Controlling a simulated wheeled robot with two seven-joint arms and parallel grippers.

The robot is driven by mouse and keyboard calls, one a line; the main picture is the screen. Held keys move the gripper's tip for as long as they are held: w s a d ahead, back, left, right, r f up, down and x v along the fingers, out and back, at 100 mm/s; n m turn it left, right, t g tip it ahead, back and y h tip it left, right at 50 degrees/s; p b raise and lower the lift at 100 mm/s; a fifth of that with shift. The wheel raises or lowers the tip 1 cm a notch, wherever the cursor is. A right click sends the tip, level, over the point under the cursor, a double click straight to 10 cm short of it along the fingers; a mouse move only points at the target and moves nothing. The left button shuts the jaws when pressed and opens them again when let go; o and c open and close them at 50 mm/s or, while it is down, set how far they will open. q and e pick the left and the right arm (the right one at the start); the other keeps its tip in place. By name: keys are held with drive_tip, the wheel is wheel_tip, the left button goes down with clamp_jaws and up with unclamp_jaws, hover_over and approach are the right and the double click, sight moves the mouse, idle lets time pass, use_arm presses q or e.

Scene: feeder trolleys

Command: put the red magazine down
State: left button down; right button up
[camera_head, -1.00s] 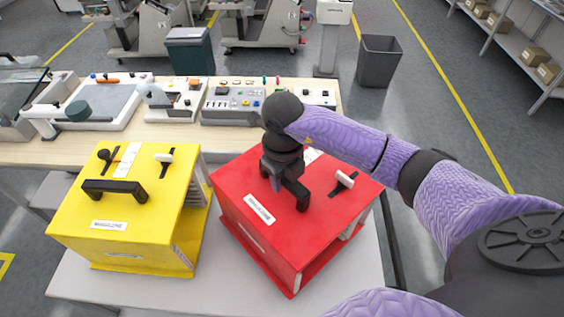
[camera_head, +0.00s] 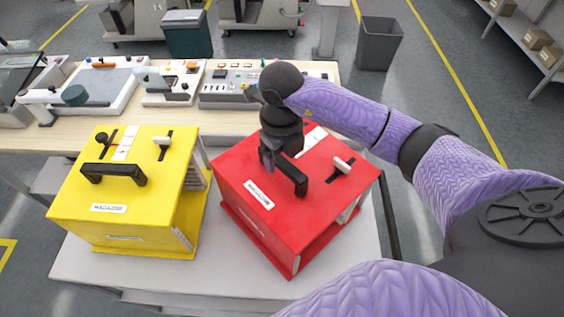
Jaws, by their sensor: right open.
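The red magazine (camera_head: 245,215) is a box with a black handle on top, a white-tipped latch and a white label. It stands upright and turned at an angle on the white table (camera_head: 220,268). My right gripper (camera_head: 277,168) is just above the red magazine's top, at the far end of its handle (camera_head: 294,181). Its jaws are open; the wrist hides part of them and part of the handle, so I cannot tell whether they touch. My left gripper is not in view.
A yellow magazine (camera_head: 80,205) stands to the left on the same table, with a small gap between the boxes. Behind is a wooden bench (camera_head: 100,140) with trays and a control panel (camera_head: 228,92). A grey bin (camera_head: 380,45) stands on the floor behind right.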

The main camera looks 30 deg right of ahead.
wheel_tip(320, 180, up, 9)
drive_tip(key=shift+f, duration=0.15)
